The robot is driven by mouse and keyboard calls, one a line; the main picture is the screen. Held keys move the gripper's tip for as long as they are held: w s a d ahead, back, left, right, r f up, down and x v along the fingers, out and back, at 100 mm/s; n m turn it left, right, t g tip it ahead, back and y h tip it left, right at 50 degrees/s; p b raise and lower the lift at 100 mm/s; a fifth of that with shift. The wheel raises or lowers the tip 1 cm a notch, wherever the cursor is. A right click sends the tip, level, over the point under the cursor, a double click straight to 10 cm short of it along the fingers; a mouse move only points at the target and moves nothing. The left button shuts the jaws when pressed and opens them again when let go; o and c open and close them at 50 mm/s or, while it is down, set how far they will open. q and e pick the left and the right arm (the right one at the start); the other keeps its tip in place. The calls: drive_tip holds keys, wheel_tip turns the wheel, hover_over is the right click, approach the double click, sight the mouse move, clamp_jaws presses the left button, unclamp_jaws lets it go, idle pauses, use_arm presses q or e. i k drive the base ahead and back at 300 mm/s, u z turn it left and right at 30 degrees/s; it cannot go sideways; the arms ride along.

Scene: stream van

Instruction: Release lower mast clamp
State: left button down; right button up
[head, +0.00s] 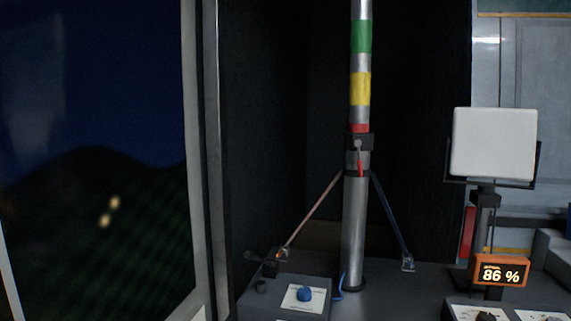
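A silver mast (355,225) stands upright on the dark floor, with green, yellow and red bands on its upper section. A black clamp collar (359,142) sits around the mast just below the red band. A small red lever (361,166) hangs down at the collar's front, below a round grey knob. I cannot tell from this distance whether the clamp is tight or loose. Neither of my grippers shows in the head view.
Two straps brace the mast, a reddish one (312,213) left and a blue one (391,221) right. A grey box with a blue knob (305,294) stands in front. A white panel (493,143) and an orange "86 %" display (500,275) are at right. A window (90,150) is at left.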

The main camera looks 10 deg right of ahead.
sight(358, 143)
drive_tip(key=z, duration=0.25)
drive_tip(key=i, duration=1.1)
drive_tip(key=z, duration=0.65)
